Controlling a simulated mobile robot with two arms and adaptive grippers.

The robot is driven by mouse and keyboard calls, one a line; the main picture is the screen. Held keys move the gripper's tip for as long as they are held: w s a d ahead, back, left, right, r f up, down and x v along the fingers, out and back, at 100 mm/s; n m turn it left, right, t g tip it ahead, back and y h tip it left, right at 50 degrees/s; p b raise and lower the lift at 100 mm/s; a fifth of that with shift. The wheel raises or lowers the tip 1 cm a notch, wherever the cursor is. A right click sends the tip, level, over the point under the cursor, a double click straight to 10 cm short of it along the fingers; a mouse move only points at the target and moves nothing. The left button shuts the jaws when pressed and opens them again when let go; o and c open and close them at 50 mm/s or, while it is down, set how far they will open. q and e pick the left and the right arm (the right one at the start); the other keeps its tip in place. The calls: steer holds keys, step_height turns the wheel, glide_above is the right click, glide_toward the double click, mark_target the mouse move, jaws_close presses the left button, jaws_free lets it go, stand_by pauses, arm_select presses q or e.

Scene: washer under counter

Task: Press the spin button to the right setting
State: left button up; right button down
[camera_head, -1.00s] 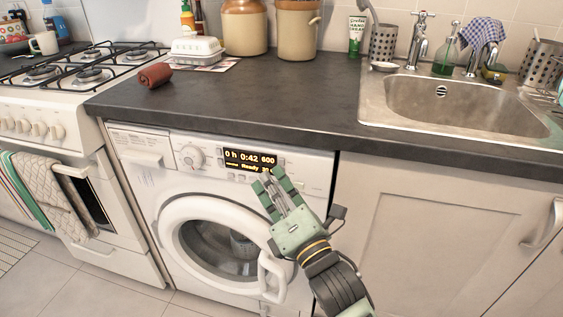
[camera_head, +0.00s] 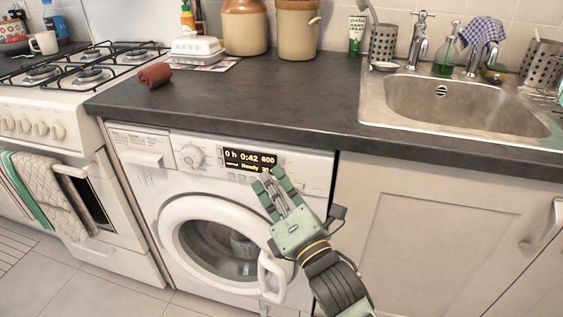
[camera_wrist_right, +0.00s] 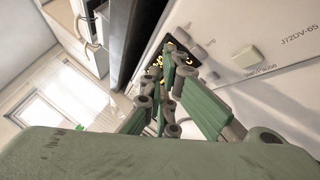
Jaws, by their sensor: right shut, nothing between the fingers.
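The washer (camera_head: 160,187) stands under the counter. Its dark display (camera_head: 250,159) reads "0 h 0:42 600" and "Ready", with its lower right part behind my gripper. A round dial (camera_head: 191,157) sits left of the display. My right gripper (camera_head: 272,180) is shut and empty, its fingertips at the lower right edge of the display. In the right wrist view the fingers overlap the display (camera_wrist_right: 183,42); a large button (camera_wrist_right: 246,61) marked Start/Pause and smaller buttons are beside them. I cannot tell whether the fingertips touch the panel or which button is the spin button. My left gripper is out of view.
The dark countertop (camera_head: 270,100) runs above the washer panel. A cooker (camera_head: 50,130) stands to the left, and a cupboard door (camera_head: 430,230) and sink (camera_head: 455,100) are to the right.

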steer(key=shift+w+d+p, duration=0.1)
steer(key=shift+w+p, duration=0.2)
steer(key=shift+w, duration=0.1)
steer(key=shift+w+d, duration=0.1)
steer(key=shift+w, duration=0.25)
stand_by(0.7)
steer(key=shift+s, duration=0.1)
steer(key=shift+s+a+p, duration=0.2)
steer(key=shift+s+p, duration=0.3)
steer(key=shift+s, duration=0.15)
